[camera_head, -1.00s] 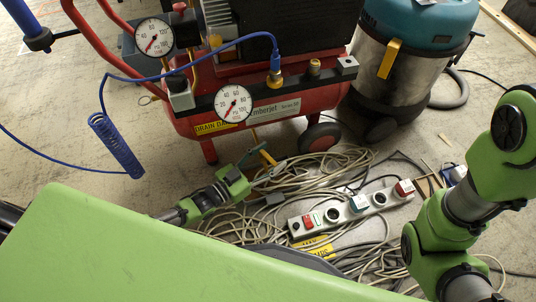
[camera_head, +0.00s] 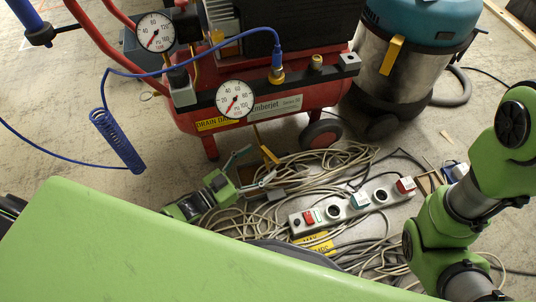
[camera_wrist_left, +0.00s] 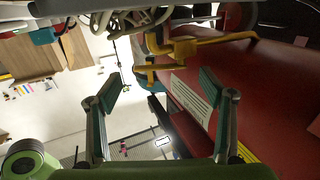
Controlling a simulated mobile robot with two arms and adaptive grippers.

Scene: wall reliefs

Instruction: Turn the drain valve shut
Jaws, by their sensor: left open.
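The drain valve (camera_head: 269,155) shows its yellow lever below the red compressor tank (camera_head: 205,128), on a thin pipe coming down from the tank. In the left wrist view a yellow lever and pipe (camera_wrist_left: 182,48) show near the top, against the red tank (camera_wrist_left: 270,80). My left gripper (camera_head: 252,168) is open, just left of and below the lever in the head view, apart from it as far as I can tell. In the left wrist view its two fingers (camera_wrist_left: 163,90) are spread with nothing between them. My right arm shows at the right, its gripper outside the picture.
Tangled cables (camera_head: 330,162) and a power strip (camera_head: 350,207) lie on the floor right of the left gripper. A compressor wheel (camera_head: 320,134) and a vacuum cleaner (camera_head: 410,75) stand behind. A coiled blue hose (camera_head: 117,140) hangs at left, with bare floor around.

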